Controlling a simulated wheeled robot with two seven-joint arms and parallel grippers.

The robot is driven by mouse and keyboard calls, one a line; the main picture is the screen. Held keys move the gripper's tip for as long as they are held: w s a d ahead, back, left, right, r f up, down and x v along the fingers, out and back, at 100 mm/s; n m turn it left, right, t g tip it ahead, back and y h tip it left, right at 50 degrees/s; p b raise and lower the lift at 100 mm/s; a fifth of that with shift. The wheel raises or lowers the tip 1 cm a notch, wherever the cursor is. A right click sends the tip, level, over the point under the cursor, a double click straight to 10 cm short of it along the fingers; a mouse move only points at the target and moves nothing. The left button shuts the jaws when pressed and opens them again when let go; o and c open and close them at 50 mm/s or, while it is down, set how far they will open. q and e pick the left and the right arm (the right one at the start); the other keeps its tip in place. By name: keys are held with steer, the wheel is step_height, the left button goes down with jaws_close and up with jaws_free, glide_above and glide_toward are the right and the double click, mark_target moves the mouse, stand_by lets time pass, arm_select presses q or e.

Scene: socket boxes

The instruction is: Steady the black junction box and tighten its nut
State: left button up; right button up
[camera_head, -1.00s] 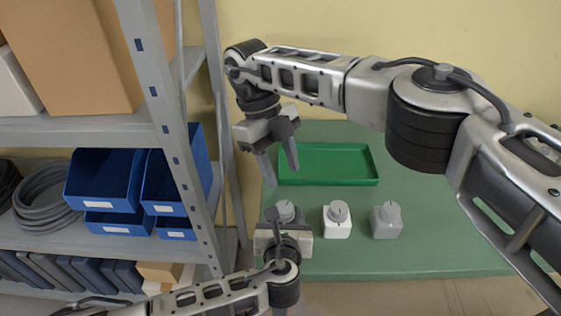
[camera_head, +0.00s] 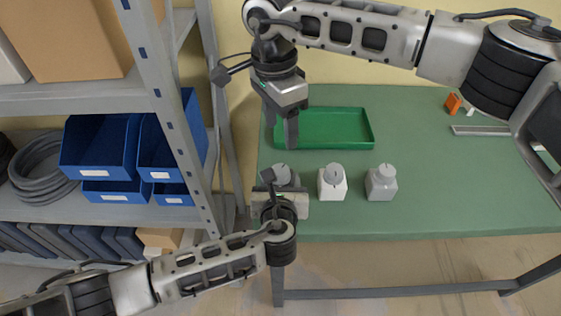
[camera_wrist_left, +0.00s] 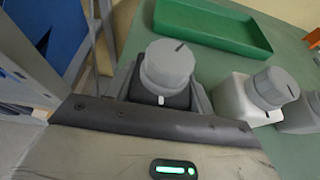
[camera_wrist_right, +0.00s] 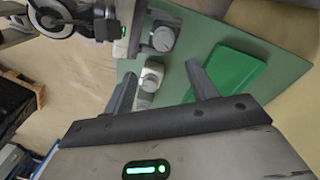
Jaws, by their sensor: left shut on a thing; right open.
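The black junction box (camera_wrist_left: 158,96) is mostly hidden in the head view and shows between the fingers of my left gripper (camera_wrist_left: 163,92) in the left wrist view. My left gripper (camera_head: 281,193) is shut on the box at the table's left front. A round grey nut (camera_wrist_left: 168,66) with a dark mark line sits on top of the box; it also shows in the head view (camera_head: 283,173) and in the right wrist view (camera_wrist_right: 163,38). My right gripper (camera_head: 291,131) is open and empty, above and behind the box, fingers pointing down, apart from the nut.
A white box (camera_head: 332,190) and a grey box (camera_head: 381,189), each with a grey knob, stand to the right of the black box. A green tray (camera_head: 345,143) lies behind them. A shelf with blue bins (camera_head: 100,155) stands left. The table's right side is mostly clear.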

mark_target(281, 169)
steer(key=f+n, duration=0.1)
steer(key=f, duration=0.4)
steer(key=f+n, duration=0.2)
steer(key=f, duration=0.4)
steer(key=shift+s+t+y, duration=0.2)
steer(key=shift+t+y, duration=0.1)
steer(key=shift+y, duration=0.1)
steer(key=c, duration=1)
